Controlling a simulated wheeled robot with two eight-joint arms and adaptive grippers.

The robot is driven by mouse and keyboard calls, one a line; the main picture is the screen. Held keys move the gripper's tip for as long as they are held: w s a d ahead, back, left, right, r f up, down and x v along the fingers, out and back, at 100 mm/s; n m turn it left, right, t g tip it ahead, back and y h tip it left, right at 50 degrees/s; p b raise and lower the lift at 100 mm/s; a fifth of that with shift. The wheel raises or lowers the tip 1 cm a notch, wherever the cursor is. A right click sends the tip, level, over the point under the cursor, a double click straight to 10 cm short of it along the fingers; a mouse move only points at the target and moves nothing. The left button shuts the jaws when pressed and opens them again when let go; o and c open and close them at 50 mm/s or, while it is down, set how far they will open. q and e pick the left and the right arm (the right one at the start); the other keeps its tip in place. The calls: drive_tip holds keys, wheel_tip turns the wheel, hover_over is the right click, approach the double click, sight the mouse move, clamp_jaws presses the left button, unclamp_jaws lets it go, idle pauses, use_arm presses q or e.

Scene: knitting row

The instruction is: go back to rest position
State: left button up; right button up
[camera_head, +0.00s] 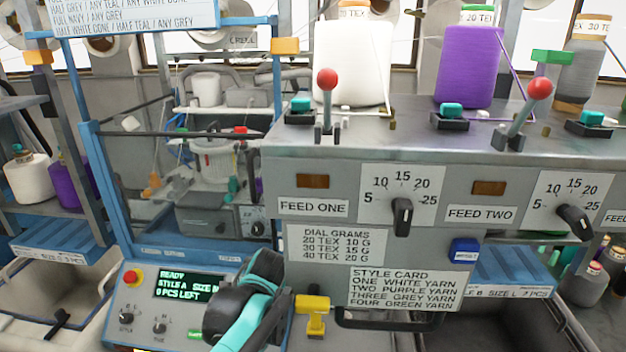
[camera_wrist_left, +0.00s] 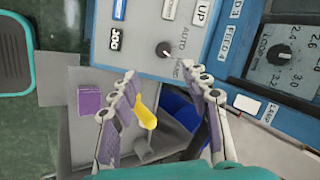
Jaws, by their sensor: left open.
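My left gripper (camera_wrist_left: 162,82) is open in the left wrist view, its two jointed fingers spread wide. A yellow piece (camera_wrist_left: 147,110) shows between the fingers, and I see no contact with it. The space between the fingertips is empty. In the head view, a black and teal part of my arm stands in front of the control box, but its fingertips cannot be made out. My right gripper is not in view.
The control box (camera_head: 160,310) has a lit display and red button. A yellow handle (camera_head: 314,307) sits right of my arm. The grey feed panel (camera_head: 340,235) carries dials and red-knobbed levers. White (camera_head: 350,65) and purple (camera_head: 467,65) yarn cones stand above.

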use_arm(q)
drive_tip(key=s+a+f+n+b, duration=0.1)
drive_tip(key=s+f+n, duration=0.2)
drive_tip(key=s, duration=0.3)
drive_tip(key=s+a+f+n+h+b, duration=0.1)
drive_tip(key=s+f+n, duration=0.1)
drive_tip(key=s+n, duration=0.3)
drive_tip(key=s+a+f+n+t+h+b, duration=0.1)
drive_tip(key=s+f+n, duration=0.2)
drive_tip(key=s, duration=0.5)
drive_tip(key=shift+s+f+n, duration=0.25)
drive_tip(key=shift+f+n, duration=0.05)
drive_tip(key=shift+n, duration=0.6)
